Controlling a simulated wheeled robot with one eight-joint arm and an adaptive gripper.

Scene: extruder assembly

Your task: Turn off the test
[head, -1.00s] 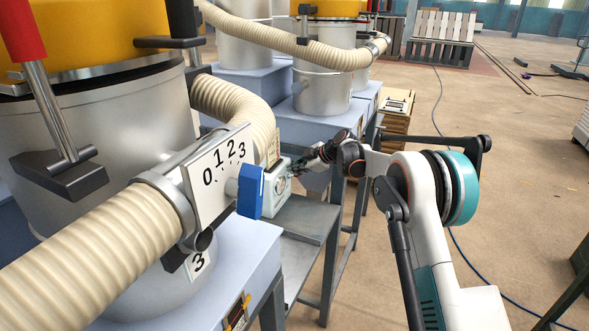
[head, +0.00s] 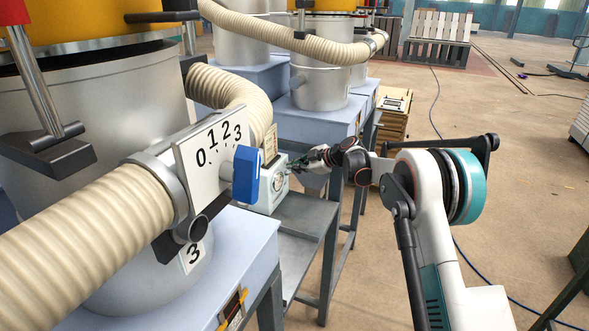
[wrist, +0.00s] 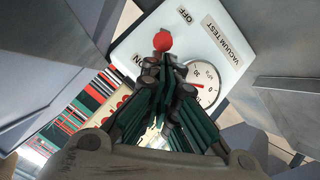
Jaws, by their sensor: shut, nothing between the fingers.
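The vacuum test box (head: 268,197) is a small white unit on a grey metal stand. In the wrist view, its white face (wrist: 203,47) carries a "VACUUM TEST" label, OFF and ON labels, a round dial gauge (wrist: 207,84) and a red switch knob (wrist: 162,41). The knob sits between the OFF and ON labels. My gripper (wrist: 165,64) is shut and empty, its fingertips right beside the knob on the ON side. Whether they touch it I cannot tell. The fingers hide part of the face and gauge. In the head view my gripper (head: 292,164) is at the box's front.
A blue valve handle (head: 246,174) on a plate numbered 0 to 3 stands left of the box. Ribbed cream hoses (head: 85,240) and silver tanks (head: 85,110) fill the left. A grey stand (head: 308,222) lies below my gripper. Open floor (head: 480,130) is on the right.

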